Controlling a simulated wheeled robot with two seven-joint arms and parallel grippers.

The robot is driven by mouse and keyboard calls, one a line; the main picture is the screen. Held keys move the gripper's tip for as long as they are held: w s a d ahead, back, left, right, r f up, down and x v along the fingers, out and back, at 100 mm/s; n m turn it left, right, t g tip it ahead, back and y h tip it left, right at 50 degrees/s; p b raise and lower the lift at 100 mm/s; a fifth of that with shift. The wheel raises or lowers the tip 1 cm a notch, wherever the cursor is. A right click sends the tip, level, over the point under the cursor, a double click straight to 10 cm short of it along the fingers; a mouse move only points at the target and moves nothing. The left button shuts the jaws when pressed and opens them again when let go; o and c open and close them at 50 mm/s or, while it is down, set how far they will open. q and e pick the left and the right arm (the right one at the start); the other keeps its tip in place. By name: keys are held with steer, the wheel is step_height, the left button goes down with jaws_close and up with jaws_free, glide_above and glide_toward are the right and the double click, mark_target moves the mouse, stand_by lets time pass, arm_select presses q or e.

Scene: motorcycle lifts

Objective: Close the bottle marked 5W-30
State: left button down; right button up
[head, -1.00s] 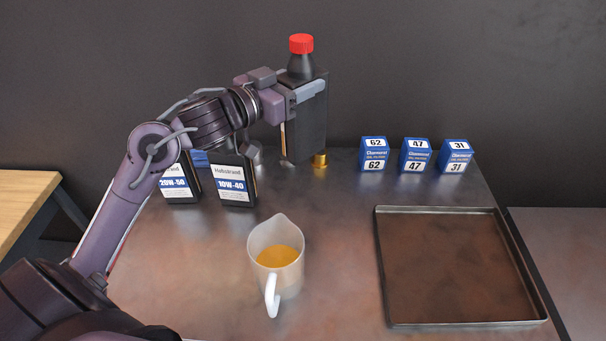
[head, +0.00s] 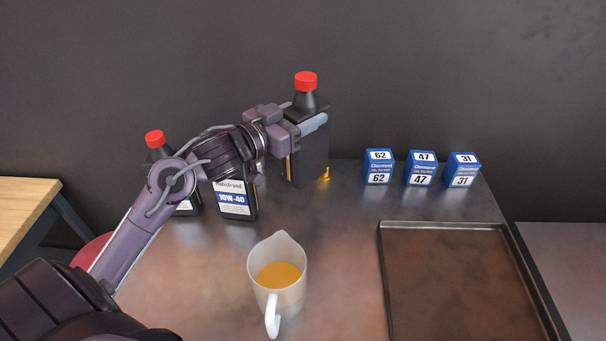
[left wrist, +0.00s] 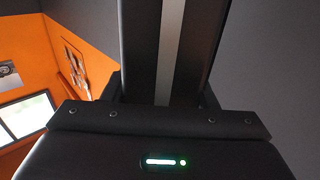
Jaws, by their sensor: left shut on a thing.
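My left gripper (head: 306,126) is shut on a black bottle (head: 314,155) with a red cap (head: 306,81) on its top. The bottle is upright at the back of the table. Its label is not visible, so I cannot read whether it is marked 5W-30. I cannot tell whether its base touches the table. In the left wrist view a dark shape with a grey strip (left wrist: 170,50) fills the middle; details are unclear. My right gripper is not in view.
A 10W-40 bottle (head: 235,202) and another red-capped bottle (head: 155,140) stand left, partly behind my arm. A gold-coloured item (head: 325,174) lies by the held bottle. A jug of amber liquid (head: 291,297), blue boxes (head: 421,169) and a tray (head: 450,226) share the table.

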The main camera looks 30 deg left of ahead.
mark_target(303, 151)
arm_select(q)
step_height(303, 151, down, 9)
steer(key=shift+r+p, duration=0.15)
steer(key=shift+p, duration=0.15)
steer(key=shift+f, duration=0.25)
steer(key=shift+f, duration=2.2)
steer(key=c, duration=0.6)
jaws_free()
steer(key=shift+f, duration=0.1)
